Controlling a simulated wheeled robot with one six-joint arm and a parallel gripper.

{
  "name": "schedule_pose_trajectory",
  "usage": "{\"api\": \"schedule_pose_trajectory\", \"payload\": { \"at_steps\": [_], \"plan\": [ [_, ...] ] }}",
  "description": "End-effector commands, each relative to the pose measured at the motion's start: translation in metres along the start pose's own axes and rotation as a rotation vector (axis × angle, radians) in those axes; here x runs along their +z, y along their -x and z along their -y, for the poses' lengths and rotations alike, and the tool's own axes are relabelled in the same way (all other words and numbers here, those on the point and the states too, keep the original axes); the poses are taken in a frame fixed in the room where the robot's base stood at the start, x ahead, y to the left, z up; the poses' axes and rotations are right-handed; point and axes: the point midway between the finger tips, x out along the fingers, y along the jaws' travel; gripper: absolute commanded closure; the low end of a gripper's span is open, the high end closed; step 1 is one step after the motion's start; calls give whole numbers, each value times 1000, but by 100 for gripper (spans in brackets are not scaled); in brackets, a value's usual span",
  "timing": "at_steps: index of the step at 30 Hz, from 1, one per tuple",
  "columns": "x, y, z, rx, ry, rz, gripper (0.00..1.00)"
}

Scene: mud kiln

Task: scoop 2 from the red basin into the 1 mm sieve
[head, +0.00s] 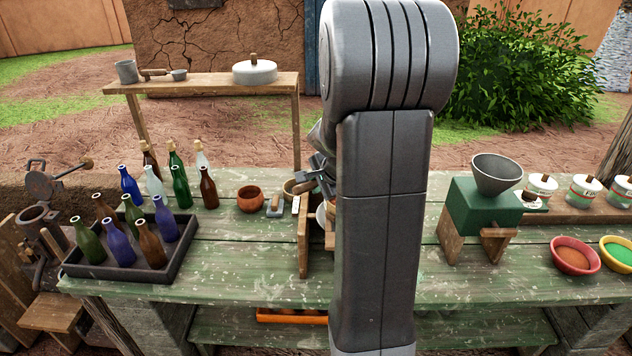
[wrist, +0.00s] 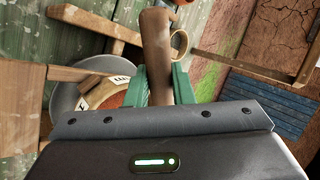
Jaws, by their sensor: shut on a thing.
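My gripper (wrist: 158,76) is shut on a brown wooden handle (wrist: 156,40) between its green fingers in the wrist view. The tool's working end is hidden, so I cannot tell what it carries. Below and left of the handle, a pale round wooden rim with a small label (wrist: 122,80) has orange-brown stuff inside; the label is unreadable. A grey dish (wrist: 64,98) lies around or under it. In the head view, the red basin (head: 575,257) holds orange-brown powder at the right end of the table. My arm hides most of the gripper there, above the wooden stand (head: 304,240).
A yellow basin (head: 618,254) with green powder stands beside the red one. A green mill with a grey funnel (head: 497,173) stands right of my arm. A dark crate of bottles (head: 75,268) and a terracotta bowl (head: 250,199) are at left. The table front between is clear.

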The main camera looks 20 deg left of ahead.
Motion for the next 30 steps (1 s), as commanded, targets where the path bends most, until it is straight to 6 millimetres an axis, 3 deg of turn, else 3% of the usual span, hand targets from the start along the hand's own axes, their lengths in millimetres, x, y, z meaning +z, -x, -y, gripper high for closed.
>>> {"api": "schedule_pose_trajectory", "payload": {
  "at_steps": [30],
  "plan": [
    [0,0,-3,-94,0,-1,100]
  ]
}}
